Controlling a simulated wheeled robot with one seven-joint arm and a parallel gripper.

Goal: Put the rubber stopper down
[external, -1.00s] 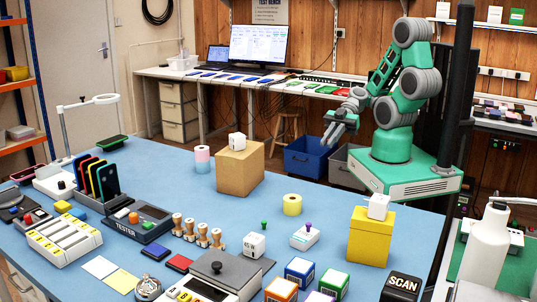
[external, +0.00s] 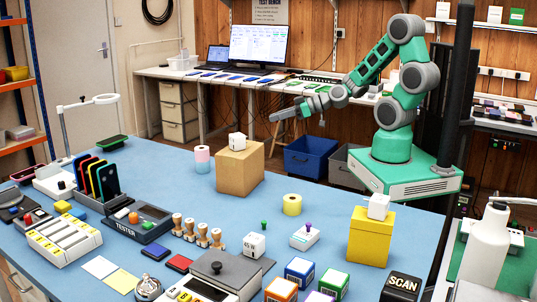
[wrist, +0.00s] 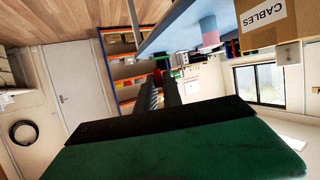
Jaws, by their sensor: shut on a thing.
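My gripper (external: 275,117) is held out to the left at the end of my raised arm, in the air above the far side of the blue table (external: 330,196). In the wrist view, the two dark fingers of my gripper (wrist: 158,84) run close together. A small dark reddish thing, which I take for the rubber stopper (wrist: 157,77), shows at the fingertips; it is too small to make out well. In the external view I cannot pick out the stopper at the fingertips.
A cardboard box (external: 240,171) with a white cube (external: 237,141) on top stands at the table's far edge, below my gripper. A yellow box (external: 370,238) stands right. Blue table surface is clear between the rolls and the stamps (external: 203,234).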

